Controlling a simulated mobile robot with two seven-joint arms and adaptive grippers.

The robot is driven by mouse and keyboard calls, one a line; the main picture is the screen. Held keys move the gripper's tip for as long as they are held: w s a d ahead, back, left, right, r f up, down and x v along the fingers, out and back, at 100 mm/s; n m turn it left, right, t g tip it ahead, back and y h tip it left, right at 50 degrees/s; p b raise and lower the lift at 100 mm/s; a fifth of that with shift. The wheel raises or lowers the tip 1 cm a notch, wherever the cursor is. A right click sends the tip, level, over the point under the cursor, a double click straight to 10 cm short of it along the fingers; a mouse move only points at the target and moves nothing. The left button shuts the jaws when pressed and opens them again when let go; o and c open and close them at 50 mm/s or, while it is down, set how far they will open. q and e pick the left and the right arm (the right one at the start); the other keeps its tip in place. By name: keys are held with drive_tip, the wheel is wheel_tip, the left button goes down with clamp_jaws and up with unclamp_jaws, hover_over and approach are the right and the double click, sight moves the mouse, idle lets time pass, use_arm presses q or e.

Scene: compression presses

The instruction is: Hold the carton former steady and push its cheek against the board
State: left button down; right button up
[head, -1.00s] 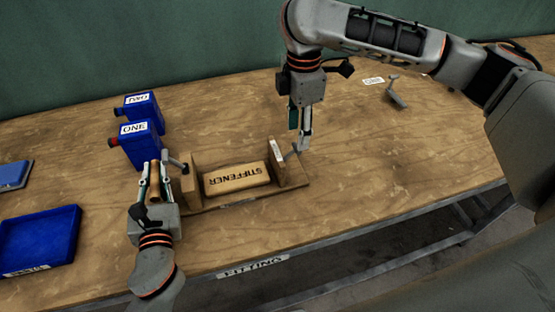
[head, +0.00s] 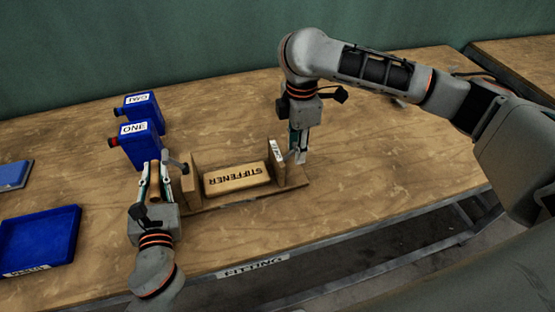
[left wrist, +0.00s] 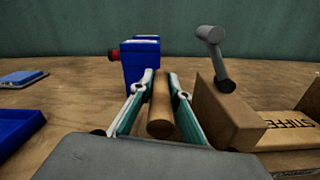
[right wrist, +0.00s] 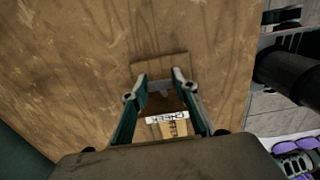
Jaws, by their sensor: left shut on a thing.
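The carton former (head: 250,199) is a wooden base with two upright blocks. A pale board marked STIFFENER (head: 238,178) lies between them; its end also shows in the left wrist view (left wrist: 290,122). The right block is the cheek (head: 274,164), with a white label reading CHEEK in the right wrist view (right wrist: 167,118). My right gripper (head: 299,158) points down just right of the cheek, fingers apart around a small grey part (right wrist: 165,92); contact is unclear.
Two blue boxes with labels, ONE (head: 136,143) and another (head: 140,106), stand behind the left gripper. A blue tray (head: 38,238) and a smaller blue item (head: 14,175) lie at left. The bench front edge is close below the former.

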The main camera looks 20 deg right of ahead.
clamp_jaws()
drive_tip(key=shift+a, duration=1.35)
drive_tip(key=o, duration=0.7)
unclamp_jaws()
drive_tip(key=shift+r, duration=0.1)
